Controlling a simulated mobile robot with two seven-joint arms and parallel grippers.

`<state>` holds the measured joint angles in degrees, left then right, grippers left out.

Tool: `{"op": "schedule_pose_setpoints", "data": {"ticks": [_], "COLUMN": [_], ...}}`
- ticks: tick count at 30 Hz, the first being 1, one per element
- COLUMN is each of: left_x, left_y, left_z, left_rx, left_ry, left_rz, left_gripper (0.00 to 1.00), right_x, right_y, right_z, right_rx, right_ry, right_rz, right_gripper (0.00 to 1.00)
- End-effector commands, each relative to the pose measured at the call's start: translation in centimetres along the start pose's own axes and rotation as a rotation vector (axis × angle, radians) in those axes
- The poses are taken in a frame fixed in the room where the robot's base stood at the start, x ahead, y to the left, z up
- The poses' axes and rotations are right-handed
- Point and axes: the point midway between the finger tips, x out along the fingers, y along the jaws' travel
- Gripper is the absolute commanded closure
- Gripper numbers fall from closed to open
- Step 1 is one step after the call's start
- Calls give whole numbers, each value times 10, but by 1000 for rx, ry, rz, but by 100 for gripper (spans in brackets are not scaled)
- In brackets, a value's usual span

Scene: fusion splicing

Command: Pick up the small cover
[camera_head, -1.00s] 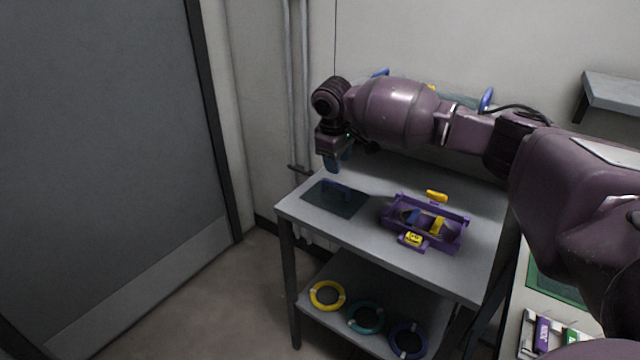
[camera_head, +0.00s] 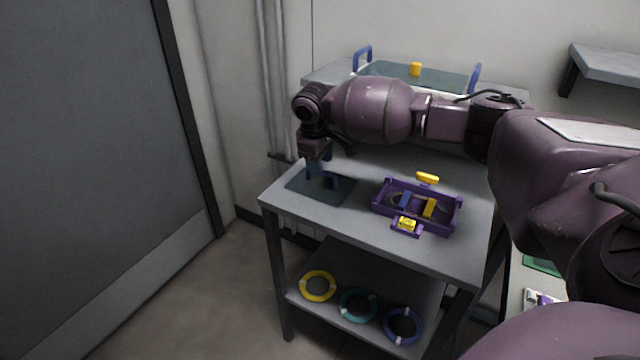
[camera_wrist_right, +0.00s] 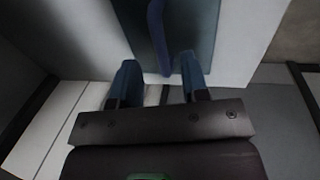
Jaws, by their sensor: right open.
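The small cover (camera_head: 326,197) is a dark, see-through plate with a blue handle, lying flat at the left front of the grey table. It also shows in the right wrist view (camera_wrist_right: 198,28), where its blue handle (camera_wrist_right: 157,36) runs down between my fingertips in the picture. My right gripper (camera_head: 319,168) points down just above the cover, by the handle. In the right wrist view its two blue fingers (camera_wrist_right: 159,62) are apart, with nothing gripped. I cannot tell whether a finger touches the handle. My left gripper is not in view.
A purple tray (camera_head: 383,211) with blue and yellow parts stands right of the cover. A larger cover (camera_head: 440,79) with two blue handles lies on the raised back shelf, behind my right arm. Yellow (camera_head: 304,286), teal (camera_head: 343,306) and blue (camera_head: 389,327) rings lie on the lower shelf.

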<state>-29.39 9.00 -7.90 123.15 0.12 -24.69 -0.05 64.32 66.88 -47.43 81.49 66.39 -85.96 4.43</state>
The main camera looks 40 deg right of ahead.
Motion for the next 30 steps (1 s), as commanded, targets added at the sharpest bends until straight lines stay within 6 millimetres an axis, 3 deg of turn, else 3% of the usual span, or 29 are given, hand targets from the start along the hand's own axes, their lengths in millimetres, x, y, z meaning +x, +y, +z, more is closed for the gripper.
{"op": "schedule_pose_setpoints", "data": {"ticks": [1, 6, 15, 23, 30], "left_x": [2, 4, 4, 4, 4], "left_y": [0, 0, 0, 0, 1], "left_z": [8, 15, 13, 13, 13], "left_rx": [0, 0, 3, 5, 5], "left_ry": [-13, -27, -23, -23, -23], "left_rz": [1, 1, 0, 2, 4], "left_gripper": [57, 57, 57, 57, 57], "right_x": [15, 38, 39, 39, 39], "right_y": [-2, -3, -2, -2, -2], "right_z": [1, 2, 1, 1, 1], "right_rx": [-3, -2, 0, -1, -1], "right_ry": [-10, -10, -2, -3, -3], "right_rz": [-3, -4, -1, -2, -2], "right_gripper": [58, 58, 58, 98, 100]}}
